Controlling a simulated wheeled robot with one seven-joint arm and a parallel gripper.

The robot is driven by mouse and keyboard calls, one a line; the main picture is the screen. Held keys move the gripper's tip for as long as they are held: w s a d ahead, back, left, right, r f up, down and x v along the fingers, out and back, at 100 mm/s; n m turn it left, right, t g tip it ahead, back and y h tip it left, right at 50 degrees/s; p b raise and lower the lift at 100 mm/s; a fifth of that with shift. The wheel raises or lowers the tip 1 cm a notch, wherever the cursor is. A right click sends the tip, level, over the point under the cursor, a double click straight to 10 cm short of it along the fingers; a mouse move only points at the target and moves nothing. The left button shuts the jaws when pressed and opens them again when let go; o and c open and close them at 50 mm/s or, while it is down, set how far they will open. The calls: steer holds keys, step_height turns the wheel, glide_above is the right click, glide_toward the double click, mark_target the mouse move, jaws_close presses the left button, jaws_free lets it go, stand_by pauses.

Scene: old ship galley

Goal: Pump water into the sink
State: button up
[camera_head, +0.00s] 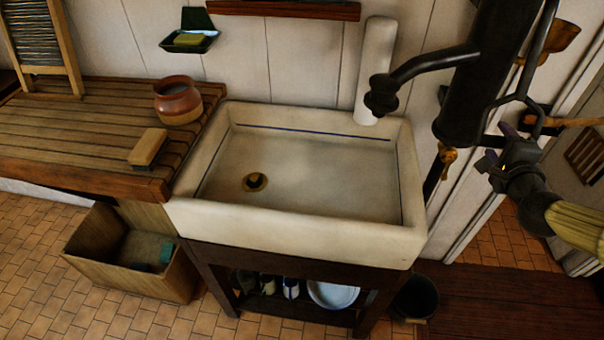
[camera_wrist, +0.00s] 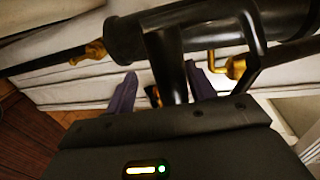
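The sink (camera_head: 300,225) is a cream basin with a brass drain (camera_head: 255,182); no water shows in it. The black pump (camera_head: 462,115) stands at its right end, and its spout (camera_head: 405,72) reaches left over the basin. The thin pump handle (camera_head: 535,65) runs down the pump's right side. My gripper (camera_head: 498,153) is right of the pump, near the handle's lower end. In the wrist view my gripper (camera_wrist: 160,88) has its purple fingers apart. A dark bar (camera_wrist: 165,65) shows between them with a gap on its left; I cannot tell whether it touches them.
A slatted wooden counter (camera_head: 70,140) left of the sink holds a clay pot (camera_head: 178,100) and a brush (camera_head: 148,147). A wooden box (camera_head: 160,270) stands on the tiled floor below. A dark bucket (camera_head: 416,298) stands right of the sink stand. A white wall is close behind.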

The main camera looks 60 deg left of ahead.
steer(key=shift+d+r, duration=0.2)
steer(key=shift+v, duration=0.9)
steer(key=v, duration=0.8)
steer(key=shift+r, duration=0.2)
